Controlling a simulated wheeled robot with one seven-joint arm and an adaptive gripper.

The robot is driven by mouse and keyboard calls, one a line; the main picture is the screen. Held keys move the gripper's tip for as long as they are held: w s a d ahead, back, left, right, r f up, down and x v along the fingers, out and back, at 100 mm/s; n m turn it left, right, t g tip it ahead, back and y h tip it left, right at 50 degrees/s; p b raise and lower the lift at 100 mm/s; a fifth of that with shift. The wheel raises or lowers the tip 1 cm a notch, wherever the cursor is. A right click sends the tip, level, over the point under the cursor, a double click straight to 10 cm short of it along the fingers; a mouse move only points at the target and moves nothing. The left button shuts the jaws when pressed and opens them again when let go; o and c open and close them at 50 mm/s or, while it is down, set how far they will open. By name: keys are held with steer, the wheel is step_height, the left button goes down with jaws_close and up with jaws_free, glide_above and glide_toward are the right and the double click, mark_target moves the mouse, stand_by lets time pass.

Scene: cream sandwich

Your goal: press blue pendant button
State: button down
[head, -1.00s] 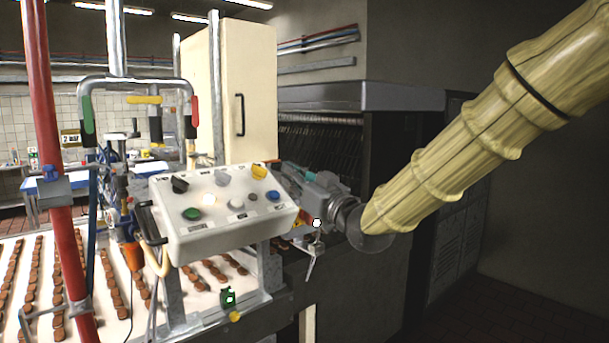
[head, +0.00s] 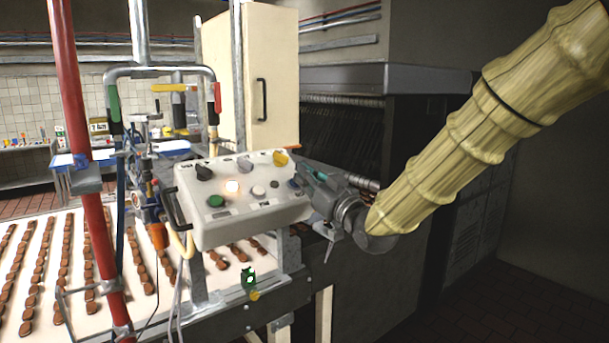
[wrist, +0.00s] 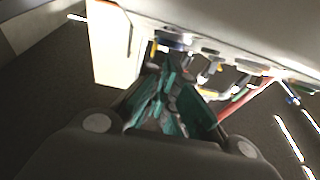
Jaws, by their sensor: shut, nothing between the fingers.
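The pendant is a pale control box (head: 240,222) with a sloped face of buttons and knobs, left of centre in the head view. The blue button (head: 292,183) is small in the head view, at the right end of the lower row, close to my gripper. In the wrist view a blue button (wrist: 173,41) stands out from the pale box, just beyond the fingertips. My gripper (head: 308,173) is shut and empty at the box's right edge. Its teal fingers (wrist: 168,78) show in the wrist view. I cannot tell whether they touch the button.
A yellow knob (head: 280,158), a lit white button (head: 232,186) and a green button (head: 215,200) share the face. A conveyor (head: 110,235) with rows of brown biscuits runs at the left, behind a red pole (head: 84,150). A dark machine stands behind my gripper.

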steer(key=shift+f, duration=0.1)
steer(key=shift+w+a+f+b, duration=0.15)
steer(key=shift+f+b, duration=0.25)
steer(key=shift+b, duration=0.3)
steer(key=shift+w+a+f+b, duration=0.1)
steer(key=shift+f+b, duration=0.25)
steer(key=shift+b, duration=0.35)
steer(key=shift+f, duration=0.1)
steer(key=shift+s, duration=0.1)
steer(key=shift+s+d+r, duration=0.1)
steer(key=shift+r, duration=0.45)
steer(key=s+d+b, duration=0.4)
steer(key=s+d, duration=0.3)
steer(key=s, duration=0.1)
steer(key=shift+s+r, duration=0.3)
steer(key=shift+s, duration=0.1)
